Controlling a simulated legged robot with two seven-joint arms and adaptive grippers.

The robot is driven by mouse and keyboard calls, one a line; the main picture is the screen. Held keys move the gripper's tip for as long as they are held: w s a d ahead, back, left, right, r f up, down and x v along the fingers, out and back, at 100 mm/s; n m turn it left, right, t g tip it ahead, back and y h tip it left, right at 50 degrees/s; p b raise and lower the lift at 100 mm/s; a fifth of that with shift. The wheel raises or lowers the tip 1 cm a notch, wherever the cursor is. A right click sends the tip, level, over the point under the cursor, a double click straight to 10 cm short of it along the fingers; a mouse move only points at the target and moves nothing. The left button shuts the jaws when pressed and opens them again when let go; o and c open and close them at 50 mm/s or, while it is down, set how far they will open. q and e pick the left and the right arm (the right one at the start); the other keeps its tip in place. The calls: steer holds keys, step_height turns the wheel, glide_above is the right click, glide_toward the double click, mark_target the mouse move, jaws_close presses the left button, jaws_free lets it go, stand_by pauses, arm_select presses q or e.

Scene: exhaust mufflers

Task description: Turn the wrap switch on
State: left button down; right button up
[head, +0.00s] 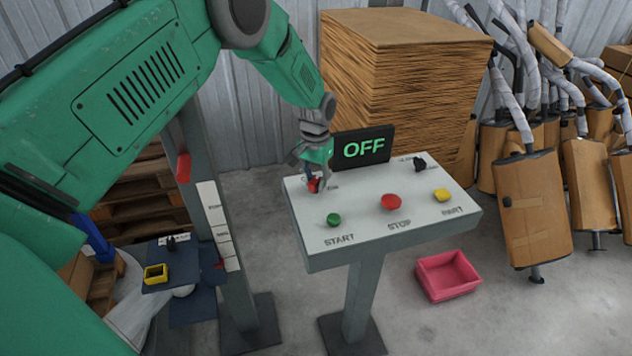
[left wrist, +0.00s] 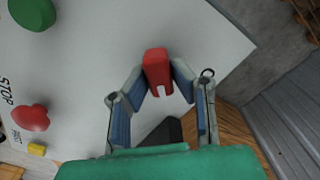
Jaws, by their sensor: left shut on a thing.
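The red switch knob (head: 313,186) is at the far left corner of the white control panel (head: 365,205). My left gripper (head: 317,181) reaches down to it from above, its fingers shut on the knob. The small label beside the knob is too small to read and partly hidden by the gripper. A black display (head: 363,148) behind the panel reads OFF in green. My right gripper is not in view.
The panel also has a green START button (head: 334,220), a red STOP button (head: 391,202), a yellow button (head: 441,195) and a black knob (head: 420,164). A pink bin (head: 448,275) is on the floor. Stacked cardboard (head: 400,80) and wrapped mufflers (head: 535,200) stand behind.

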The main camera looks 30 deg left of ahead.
mark_target(314, 179)
arm_select(q)
steer(key=m, duration=0.4)
steer(key=shift+s+f+m+b, duration=0.15)
steer(key=shift+s+m+b, duration=0.05)
steer(key=shift+m+b, duration=0.1)
steer(key=shift+m, duration=2)
steer(key=c, duration=1.5)
jaws_free()
steer(key=shift+o, duration=0.5)
steer(key=shift+a, duration=0.15)
steer(key=shift+w+r, duration=0.1)
steer(key=shift+r, duration=0.25)
step_height(314, 179, up, 11)
steer(key=shift+r, duration=0.15)
